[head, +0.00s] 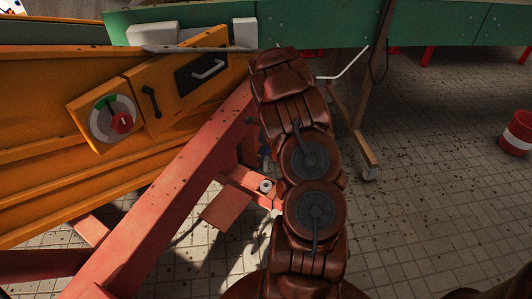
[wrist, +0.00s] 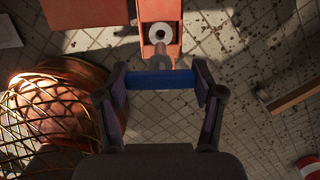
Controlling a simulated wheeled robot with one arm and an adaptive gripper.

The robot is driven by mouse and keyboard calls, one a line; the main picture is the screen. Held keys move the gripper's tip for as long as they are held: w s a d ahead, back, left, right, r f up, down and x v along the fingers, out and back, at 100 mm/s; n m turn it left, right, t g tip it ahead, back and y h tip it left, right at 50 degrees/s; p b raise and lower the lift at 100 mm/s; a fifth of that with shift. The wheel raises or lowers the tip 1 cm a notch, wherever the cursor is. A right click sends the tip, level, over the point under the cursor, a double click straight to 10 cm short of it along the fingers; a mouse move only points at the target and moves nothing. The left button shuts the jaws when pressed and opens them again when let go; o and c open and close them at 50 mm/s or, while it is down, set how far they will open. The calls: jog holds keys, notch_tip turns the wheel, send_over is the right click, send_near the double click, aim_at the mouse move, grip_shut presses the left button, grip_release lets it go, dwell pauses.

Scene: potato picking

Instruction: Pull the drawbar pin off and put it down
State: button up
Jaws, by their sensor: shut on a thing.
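The drawbar pin has a blue cross handle (wrist: 160,80) and a pale shaft (wrist: 157,50). My gripper (wrist: 160,76) is shut on the blue handle, one finger at each end. The shaft points toward the red drawbar (wrist: 153,10). A pale ring (wrist: 160,33) with a dark hole sits on the drawbar's end. The hole looks empty, and the shaft overlaps the ring's near edge in the picture. I cannot tell how far above the ring the pin is. In the head view the ring (head: 266,186) shows left of my arm, which hides most of my gripper and the pin.
A red plate (head: 226,207) lies beside the drawbar end, and a red beam (head: 165,205) runs diagonally at left. An orange machine (head: 60,170) stands behind it. A wooden leg (head: 363,140) stands right of my arm. Tiled floor (head: 440,200) is open at right, before a red-white barrel (head: 517,134).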

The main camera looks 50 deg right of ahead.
jog(key=shift+r+p, duration=0.4)
jog(key=shift+r, duration=0.25)
jog(key=shift+r, duration=0.15)
jog(key=shift+r+p, duration=1.4)
jog(key=shift+p, duration=0.05)
